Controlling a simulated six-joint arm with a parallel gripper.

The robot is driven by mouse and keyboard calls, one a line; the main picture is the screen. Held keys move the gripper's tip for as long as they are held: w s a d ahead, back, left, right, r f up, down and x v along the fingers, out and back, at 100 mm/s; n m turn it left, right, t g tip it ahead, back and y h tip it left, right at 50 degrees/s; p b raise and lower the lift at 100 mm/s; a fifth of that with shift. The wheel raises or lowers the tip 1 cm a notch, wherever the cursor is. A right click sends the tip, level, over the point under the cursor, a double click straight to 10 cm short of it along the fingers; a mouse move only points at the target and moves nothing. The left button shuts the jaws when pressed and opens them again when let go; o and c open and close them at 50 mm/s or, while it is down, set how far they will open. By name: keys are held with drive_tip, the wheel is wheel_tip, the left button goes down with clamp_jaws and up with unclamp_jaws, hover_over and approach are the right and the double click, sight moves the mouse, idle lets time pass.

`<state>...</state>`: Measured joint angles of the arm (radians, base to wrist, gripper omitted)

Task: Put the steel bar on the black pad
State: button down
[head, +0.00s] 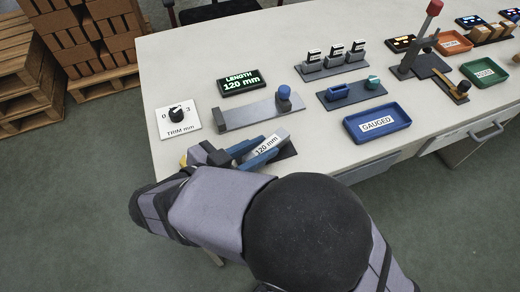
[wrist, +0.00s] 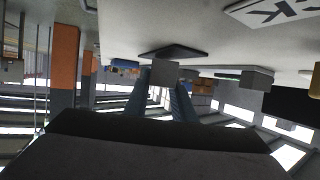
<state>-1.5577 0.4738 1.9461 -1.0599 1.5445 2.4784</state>
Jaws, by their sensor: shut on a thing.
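The steel bar (head: 281,134) is grey with a white "120 mm" label, in the middle left of the head view near the table's front edge. My gripper (head: 262,150) is shut on it, with a blue finger along each side. In the wrist view the bar (wrist: 163,74) shows as a grey end between the two fingers (wrist: 162,98). The black pad (head: 288,153) shows partly from beneath the bar, at its right; the rest is hidden. In the wrist view a dark flat plate (wrist: 172,51) lies beside the bar's end. I cannot tell whether bar and pad touch.
Behind the bar stand a grey gauge fixture with a blue knob (head: 284,92), a "LENGTH 120 mm" display (head: 241,85) and a trim dial (head: 179,118). A blue "GAUGED" tray (head: 402,113) is to the right. Green (head: 504,75) and orange (head: 466,47) trays lie farther right.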

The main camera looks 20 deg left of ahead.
drive_tip(key=shift+f, duration=0.4)
drive_tip(key=shift+f, duration=0.2)
drive_tip(key=c, duration=1.5)
unclamp_jaws()
drive_tip(key=shift+r, duration=0.1)
drive_tip(key=shift+r, duration=0.15)
drive_tip(key=shift+s+a, duration=0.15)
drive_tip(key=shift+s, duration=0.2)
drive_tip(key=v, duration=1.1)
drive_tip(key=shift+s, duration=0.15)
